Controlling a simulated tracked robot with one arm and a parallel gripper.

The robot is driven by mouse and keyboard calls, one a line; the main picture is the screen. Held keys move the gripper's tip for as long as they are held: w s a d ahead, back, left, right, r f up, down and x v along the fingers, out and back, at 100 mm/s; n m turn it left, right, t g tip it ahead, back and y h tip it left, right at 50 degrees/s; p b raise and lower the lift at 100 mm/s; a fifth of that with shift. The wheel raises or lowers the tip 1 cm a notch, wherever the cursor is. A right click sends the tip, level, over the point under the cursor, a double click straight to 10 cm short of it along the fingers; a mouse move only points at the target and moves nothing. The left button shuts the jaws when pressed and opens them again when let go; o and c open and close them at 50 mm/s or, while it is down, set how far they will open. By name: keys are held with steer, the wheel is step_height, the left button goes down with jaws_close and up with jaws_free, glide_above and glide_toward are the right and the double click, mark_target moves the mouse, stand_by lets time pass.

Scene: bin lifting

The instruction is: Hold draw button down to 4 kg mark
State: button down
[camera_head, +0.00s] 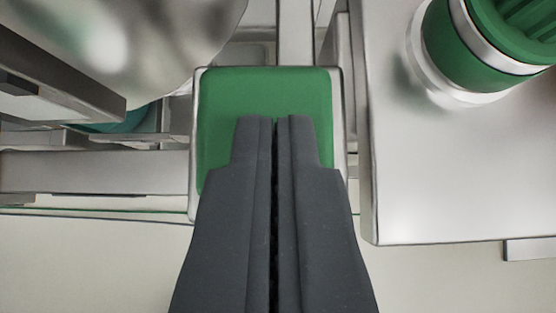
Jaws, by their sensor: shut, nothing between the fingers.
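A green, rounded square button (265,90) in a pale metal frame is at the upper middle of the head view. My gripper (276,118) is shut and empty, its dark fingers side by side. The fingertips lie over the middle of the green button and hide its lower part. I cannot tell whether they touch it or whether it is pressed in. No scale or 4 kg mark shows in this view.
A large shiny metal vessel (120,35) is at the upper left, with metal bars (90,172) below it. At the right is a metal panel (450,180) bearing a green and silver knob-like part (450,50). The pale floor (90,265) at the lower left is clear.

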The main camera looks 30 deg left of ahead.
steer(key=shift+w+a+f, duration=0.15)
steer(key=shift+w+f, duration=0.1)
steer(key=shift+f, duration=0.05)
